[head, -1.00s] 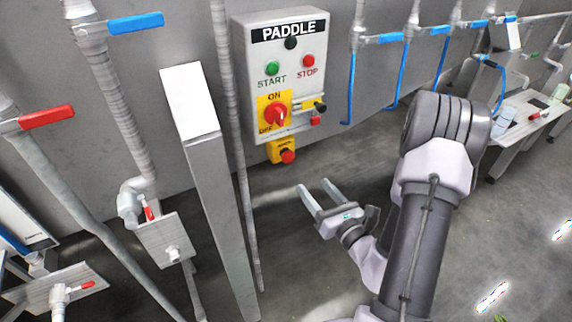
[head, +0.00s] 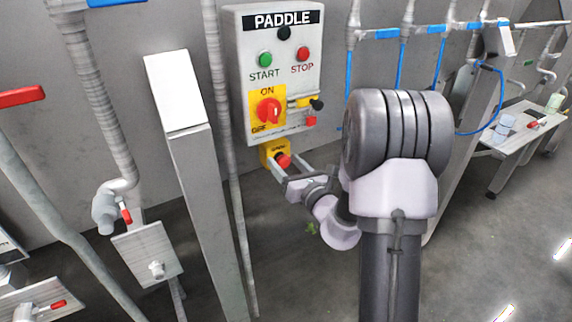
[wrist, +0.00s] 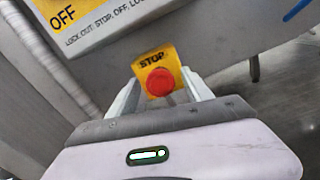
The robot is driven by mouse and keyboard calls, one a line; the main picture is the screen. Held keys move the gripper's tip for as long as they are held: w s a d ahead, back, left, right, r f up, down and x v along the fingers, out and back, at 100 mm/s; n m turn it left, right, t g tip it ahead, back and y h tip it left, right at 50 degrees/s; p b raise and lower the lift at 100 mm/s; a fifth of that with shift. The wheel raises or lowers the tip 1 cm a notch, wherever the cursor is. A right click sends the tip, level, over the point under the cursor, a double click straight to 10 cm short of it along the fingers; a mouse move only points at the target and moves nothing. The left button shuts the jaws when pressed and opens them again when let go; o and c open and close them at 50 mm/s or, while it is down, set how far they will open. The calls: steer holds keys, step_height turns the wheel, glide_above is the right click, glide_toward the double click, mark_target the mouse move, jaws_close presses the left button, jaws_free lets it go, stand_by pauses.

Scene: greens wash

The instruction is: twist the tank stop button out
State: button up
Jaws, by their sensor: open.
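The tank stop button (head: 283,160) is a red mushroom head on a small yellow box (head: 267,150) below the PADDLE control panel. In the wrist view the red button (wrist: 160,82) sits in front of its yellow plate (wrist: 153,63), marked STOP. My gripper (head: 288,162) is open, its fingers pointing at the button. In the wrist view my gripper (wrist: 160,90) has one finger to each side of the button, with gaps showing. I cannot tell how far the fingertips reach past the button's face.
The PADDLE panel (head: 275,45) above has START and STOP buttons and a red ON/OFF switch (head: 268,110) on yellow. A grey post (head: 205,180) and a thin pipe (head: 228,180) stand to the left. Pipes with blue handles (head: 385,33) run along the wall at right.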

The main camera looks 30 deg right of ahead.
jaws_close()
steer(key=shift+m+p, duration=0.4)
steer(key=shift+p, duration=0.05)
steer(key=shift+r+m+p, duration=0.15)
steer(key=shift+m+p, duration=0.75)
steer(key=shift+p, duration=0.2)
steer(key=m+p, duration=0.3)
steer(key=shift+m+p, duration=0.95)
steer(key=shift+m, duration=0.15)
steer(key=shift+f, duration=0.2)
